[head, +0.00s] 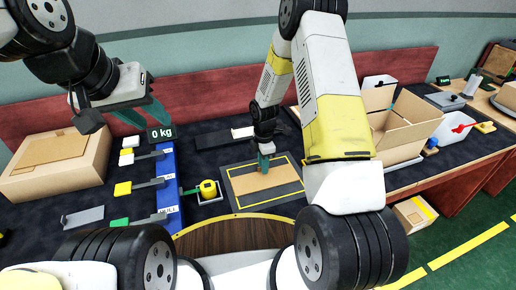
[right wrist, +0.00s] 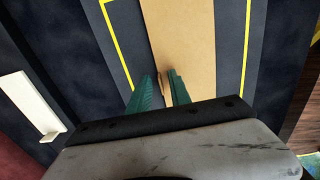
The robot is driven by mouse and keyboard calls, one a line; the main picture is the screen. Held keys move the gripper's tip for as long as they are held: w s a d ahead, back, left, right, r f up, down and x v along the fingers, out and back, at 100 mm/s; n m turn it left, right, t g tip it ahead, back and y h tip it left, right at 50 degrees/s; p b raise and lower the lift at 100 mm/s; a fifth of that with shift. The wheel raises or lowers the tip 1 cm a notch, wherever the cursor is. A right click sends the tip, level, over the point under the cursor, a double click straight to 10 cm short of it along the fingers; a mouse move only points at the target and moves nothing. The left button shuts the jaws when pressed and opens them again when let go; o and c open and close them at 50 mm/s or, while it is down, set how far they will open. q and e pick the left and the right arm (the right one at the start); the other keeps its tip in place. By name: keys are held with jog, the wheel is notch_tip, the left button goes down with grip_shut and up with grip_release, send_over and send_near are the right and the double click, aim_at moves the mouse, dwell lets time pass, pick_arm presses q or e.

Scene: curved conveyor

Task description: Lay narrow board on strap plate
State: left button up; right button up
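A tan board (head: 264,180) lies across a dark plate (head: 236,200) with yellow outlines. The board (right wrist: 190,35) and the plate's yellow line (right wrist: 118,45) also show in the right wrist view. My right gripper (head: 264,162) is down at the board's far end. In the right wrist view its two green fingers (right wrist: 161,78) stand apart over the board's left edge, with a small dark slot or shadow between them. Whether they touch the board is unclear. My left gripper (head: 142,113) is open and empty, above the back left of the table.
A white strip (head: 243,132) lies behind the plate, also in the right wrist view (right wrist: 28,105). A blue rack (head: 168,185), a yellow tape measure (head: 208,188) and a closed carton (head: 60,165) are at left. An open carton (head: 405,125) stands at right.

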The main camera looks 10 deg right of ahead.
notch_tip(320, 180, up, 21)
jog(key=s+d+m+t, duration=0.1)
jog(key=s+m, duration=0.1)
jog(key=m, duration=0.1)
jog(key=s+d+r+m+t+y, duration=0.1)
jog(key=s+r+m+t, duration=0.4)
jog(key=s+r+m, duration=1.1)
jog(key=s+r+y, duration=0.1)
jog(key=s+r, duration=0.1)
jog(key=s, duration=0.4)
jog(key=shift+d+r+m, duration=0.15)
jog(key=shift+d+m, duration=0.15)
jog(key=shift+d, duration=0.05)
